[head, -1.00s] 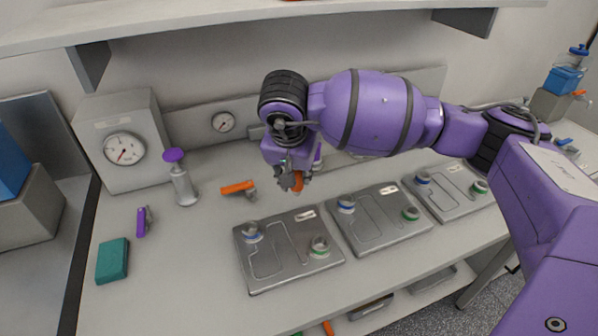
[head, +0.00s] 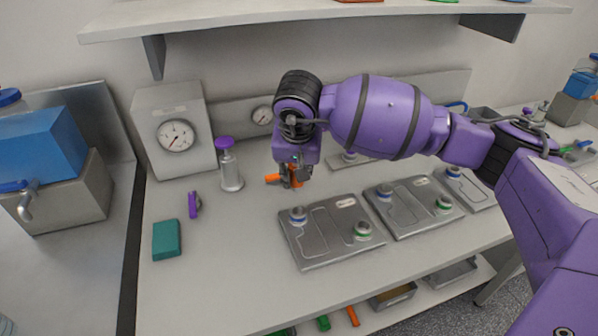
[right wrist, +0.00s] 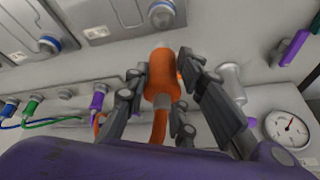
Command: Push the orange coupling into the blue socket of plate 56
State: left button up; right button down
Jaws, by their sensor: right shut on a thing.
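My right gripper (head: 293,182) is shut on the orange coupling (right wrist: 160,78) and holds it above the bench, just behind the nearest-left plate (head: 318,247). In the right wrist view an orange hose or tail leads back from the coupling. That plate has a blue-ringed socket (head: 298,215) at its back left and a green-ringed one (head: 363,231) at its front right. The blue socket also shows in the right wrist view (right wrist: 162,14), past the coupling's far end and apart from it in the picture. The plate numbers are too small to read. My left gripper is not in view.
Two more plates, the middle one (head: 411,222) among them, stand to the right. Another orange piece (head: 272,179) lies partly behind my gripper. The front-left bench is clear.

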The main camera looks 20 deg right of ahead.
aim_at(299, 191)
jog(key=shift+d+f, duration=0.15)
jog(key=shift+f, duration=0.35)
notch_tip(299, 191, down, 6)
jog(key=shift+r+b, duration=0.2)
jog(key=shift+b, duration=0.75)
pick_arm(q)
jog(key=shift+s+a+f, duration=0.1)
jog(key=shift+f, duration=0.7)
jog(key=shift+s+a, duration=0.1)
pick_arm(e)
jog(key=shift+f, duration=0.15)
jog(key=shift+f+b, duration=0.3)
jog(key=shift+f, duration=0.2)
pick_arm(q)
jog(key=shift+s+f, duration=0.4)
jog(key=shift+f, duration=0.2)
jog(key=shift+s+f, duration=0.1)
pick_arm(e)
jog(key=shift+f, duration=0.15)
